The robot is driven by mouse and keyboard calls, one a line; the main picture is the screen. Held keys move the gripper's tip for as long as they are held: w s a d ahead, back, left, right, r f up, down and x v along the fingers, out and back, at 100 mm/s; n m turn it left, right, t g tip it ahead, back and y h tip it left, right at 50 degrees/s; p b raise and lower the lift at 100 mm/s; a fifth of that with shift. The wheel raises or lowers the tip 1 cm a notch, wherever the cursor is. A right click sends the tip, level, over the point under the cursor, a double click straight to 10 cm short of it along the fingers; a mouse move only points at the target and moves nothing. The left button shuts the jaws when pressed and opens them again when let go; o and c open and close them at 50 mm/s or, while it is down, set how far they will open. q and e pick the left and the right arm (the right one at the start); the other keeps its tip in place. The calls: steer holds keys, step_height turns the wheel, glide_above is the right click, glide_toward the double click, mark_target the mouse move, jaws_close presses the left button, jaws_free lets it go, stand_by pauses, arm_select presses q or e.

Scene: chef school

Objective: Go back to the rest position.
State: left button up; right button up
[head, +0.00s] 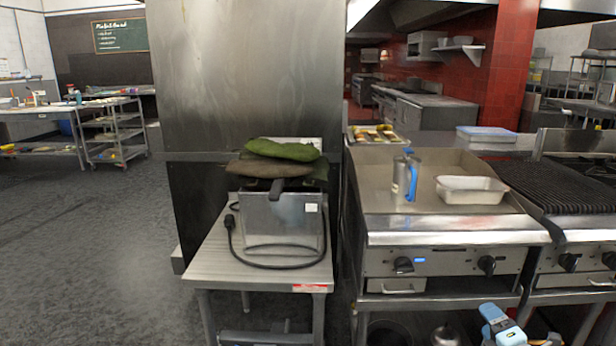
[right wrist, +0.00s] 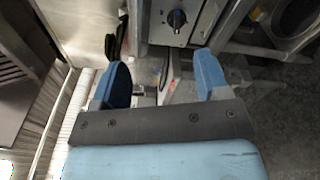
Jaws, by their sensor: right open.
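My right gripper (head: 503,326) shows at the lower right edge of the head view, in front of the griddle counter and low down. In the right wrist view its two blue fingers (right wrist: 160,78) stand wide apart with nothing held between them. Behind them lie a counter front with a dark knob (right wrist: 177,18) and the floor. My left gripper is in neither view.
The griddle (head: 385,180) carries a metal jug with a blue handle (head: 405,177) and a white tray (head: 471,190). A steel table (head: 205,262) holds a fryer (head: 280,220) with green and brown cloths on top. Open floor (head: 80,240) lies left.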

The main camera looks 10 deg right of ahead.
steer(key=s+a+f+m+g+y, duration=0.2)
steer(key=s+a+f+m+g, duration=0.15)
steer(key=s+a, duration=0.45)
steer(key=s+a+f+m+g+y, duration=0.2)
steer(key=s+a+f+m, duration=0.25)
steer(key=s+a, duration=0.4)
steer(key=s+a+f+m+g+y, duration=0.25)
steer(key=s+a+f+m, duration=0.2)
steer(key=s+a, duration=0.4)
steer(key=w+a+r+m+t, duration=0.25)
steer(key=a+m, duration=0.25)
steer(key=a, duration=0.5)
arm_select(q)
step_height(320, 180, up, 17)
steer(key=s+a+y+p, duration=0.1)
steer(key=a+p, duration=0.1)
steer(key=p, duration=2.4)
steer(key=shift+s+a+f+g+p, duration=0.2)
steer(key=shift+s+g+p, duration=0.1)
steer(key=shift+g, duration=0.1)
arm_select(e)
step_height(320, 180, up, 18)
steer(key=s+d+g+h, duration=0.1)
steer(key=d, duration=0.1)
steer(key=shift+s+d+f, duration=0.2)
steer(key=shift+s+d, duration=0.05)
steer(key=shift+s, duration=0.05)
